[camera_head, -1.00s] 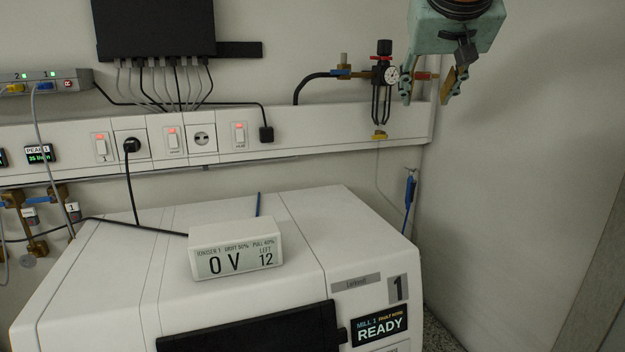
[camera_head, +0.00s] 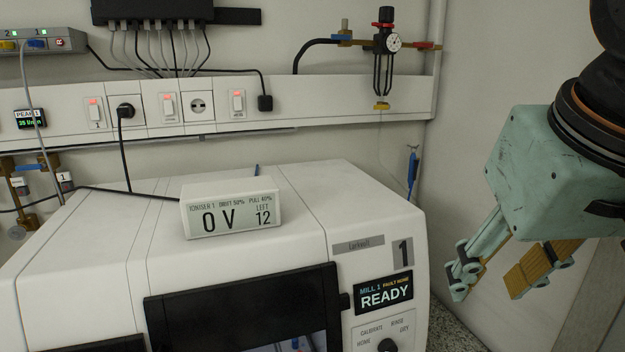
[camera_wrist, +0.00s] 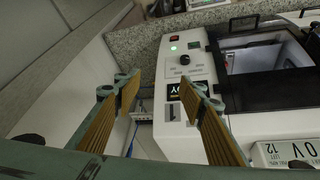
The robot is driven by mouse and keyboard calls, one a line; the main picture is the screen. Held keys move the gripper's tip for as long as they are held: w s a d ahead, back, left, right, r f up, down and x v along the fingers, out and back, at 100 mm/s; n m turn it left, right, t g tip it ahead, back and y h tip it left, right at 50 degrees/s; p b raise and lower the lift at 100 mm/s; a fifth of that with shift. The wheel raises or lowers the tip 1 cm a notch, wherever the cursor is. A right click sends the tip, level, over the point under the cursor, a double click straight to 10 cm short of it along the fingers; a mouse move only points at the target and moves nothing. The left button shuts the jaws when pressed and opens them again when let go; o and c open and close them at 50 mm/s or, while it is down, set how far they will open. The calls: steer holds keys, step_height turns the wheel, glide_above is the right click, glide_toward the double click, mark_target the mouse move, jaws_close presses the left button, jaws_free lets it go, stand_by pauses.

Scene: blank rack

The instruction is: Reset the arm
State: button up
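My gripper (camera_head: 492,277) hangs at the right in the head view, to the right of the white mill (camera_head: 330,190) and apart from it. It is teal with ribbed tan finger pads. The fingers are spread with a gap between them. In the wrist view, the gripper (camera_wrist: 163,95) shows both fingers apart and nothing between them. The mill's front panel (camera_wrist: 185,75) shows beyond the fingers there.
A white display box (camera_head: 232,207) reading 0 V stands on the mill. The mill's screen (camera_head: 384,293) reads READY. A gauge assembly (camera_head: 386,50) and a socket rail (camera_head: 300,105) are on the back wall. A blue-handled tool (camera_head: 412,170) hangs by the corner.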

steer(key=s+a+f+g+b, duration=0.1)
steer(key=s+f, duration=0.7)
steer(key=s, duration=0.1)
steer(key=shift+a+y+b, duration=0.35)
steer(key=shift+y+b, duration=0.05)
stand_by(2.6)
